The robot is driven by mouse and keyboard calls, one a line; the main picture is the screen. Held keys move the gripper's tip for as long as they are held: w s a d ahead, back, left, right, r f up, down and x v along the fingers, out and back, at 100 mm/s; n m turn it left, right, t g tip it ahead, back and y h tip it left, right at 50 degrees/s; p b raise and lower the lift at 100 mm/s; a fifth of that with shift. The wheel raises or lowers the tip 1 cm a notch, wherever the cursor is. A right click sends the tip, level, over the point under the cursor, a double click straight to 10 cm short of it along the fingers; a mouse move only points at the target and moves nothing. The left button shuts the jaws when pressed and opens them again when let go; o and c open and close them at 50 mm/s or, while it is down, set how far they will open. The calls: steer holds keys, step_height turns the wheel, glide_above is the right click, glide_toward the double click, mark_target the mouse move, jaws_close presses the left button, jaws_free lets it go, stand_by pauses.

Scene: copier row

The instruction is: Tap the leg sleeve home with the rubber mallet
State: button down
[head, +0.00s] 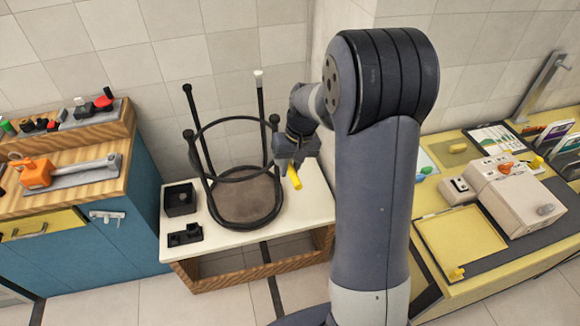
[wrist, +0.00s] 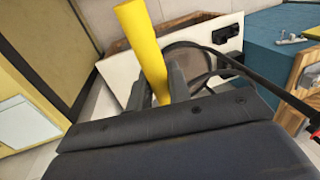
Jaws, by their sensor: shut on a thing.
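A stool (head: 247,205) stands upside down on a white-topped bench (head: 215,262), its legs pointing up. The rear leg ends in a white tip (head: 258,75), which looks like the leg sleeve; the other tips look black. How far the sleeve sits on the leg is too small to tell. My gripper (head: 290,166) is to the right of the stool, lower than the white tip. It is shut on a yellow handle (head: 294,178), apparently the rubber mallet's. The yellow handle also shows between the fingers in the wrist view (wrist: 143,45). I cannot make out the mallet's head.
A black open box (head: 180,199) and a small black holder (head: 186,235) sit on the bench left of the stool. A blue cabinet (head: 125,240) with tools stands left. A yellow counter (head: 428,235) with a beige machine (head: 520,205) stands right. The stool's raised legs stand near my gripper.

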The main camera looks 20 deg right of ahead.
steer(key=r+p, duration=0.2)
steer(key=r, duration=0.1)
steer(key=r+p, duration=0.1)
steer(key=r, duration=0.1)
steer(key=shift+w+a+r, duration=0.1)
steer(key=shift+w+r, duration=0.05)
steer(key=shift+w, duration=0.1)
steer(key=w+a+r+m+t, duration=0.1)
steer(key=w+a+r+m, duration=0.1)
steer(key=w+r+m, duration=0.1)
steer(key=w+a+r+m+t+h, duration=0.1)
steer(key=w+a+r+m+t, duration=0.1)
steer(key=r+m, duration=0.3)
step_height(320, 180, up, 2)
steer(key=shift+w+a+r+m, duration=0.1)
steer(key=shift+w+a+m, duration=0.25)
steer(key=shift+w, duration=0.25)
